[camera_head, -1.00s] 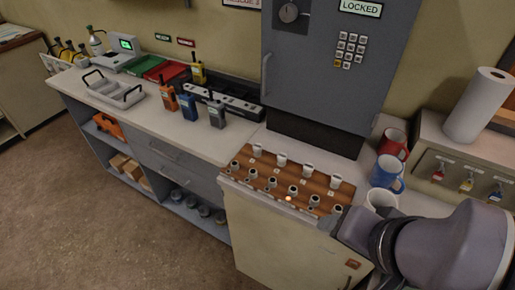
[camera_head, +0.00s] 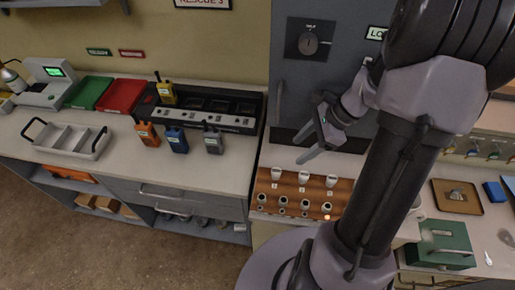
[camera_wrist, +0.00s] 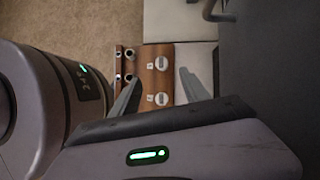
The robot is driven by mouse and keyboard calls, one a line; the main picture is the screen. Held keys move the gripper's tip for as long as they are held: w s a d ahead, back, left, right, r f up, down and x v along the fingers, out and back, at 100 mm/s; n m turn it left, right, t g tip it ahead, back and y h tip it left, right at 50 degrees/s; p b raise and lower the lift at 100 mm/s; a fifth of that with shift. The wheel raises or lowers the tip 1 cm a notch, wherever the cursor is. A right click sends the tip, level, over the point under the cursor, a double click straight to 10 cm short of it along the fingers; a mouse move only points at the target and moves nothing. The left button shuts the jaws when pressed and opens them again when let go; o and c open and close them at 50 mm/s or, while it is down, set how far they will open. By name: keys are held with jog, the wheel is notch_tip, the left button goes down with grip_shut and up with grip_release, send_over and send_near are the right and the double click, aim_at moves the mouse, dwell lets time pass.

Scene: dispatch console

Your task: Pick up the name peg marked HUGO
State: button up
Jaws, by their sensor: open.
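The wooden peg board (camera_head: 262,188) lies on the counter in front of the grey cabinet. Pale name pegs stand in its back row: a left peg (camera_head: 275,173), a middle peg (camera_head: 304,177) and a right peg (camera_head: 331,181). Their lettering is too small to read, so I cannot tell which is HUGO. My gripper (camera_head: 299,151) is open and empty, above and behind the back row. In the wrist view, an upper peg (camera_wrist: 161,63) and a lower peg (camera_wrist: 161,99) show between the open fingers of my gripper (camera_wrist: 160,88). My arm hides the board's right end.
The grey cabinet (camera_head: 290,95) rises close behind my gripper. To the left stand an orange radio (camera_head: 147,135), a blue radio (camera_head: 177,141), a grey radio (camera_head: 212,141) and a charger rack (camera_head: 225,122). A green box (camera_head: 440,245) and a brown tray (camera_head: 457,197) lie right.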

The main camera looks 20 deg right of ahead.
aim_at(277, 170)
jog(key=b+x, duration=0.1)
jog(key=x, duration=0.3)
jog(key=b+x, duration=0.2)
jog(key=x, duration=0.3)
jog(key=b+x, duration=0.1)
jog(key=x, duration=0.4)
jog(key=shift+d+f, duration=0.3)
jog(key=shift+f, duration=0.05)
jog(key=shift+s+r, duration=0.1)
jog(key=shift+c, duration=0.2)
grip_shut()
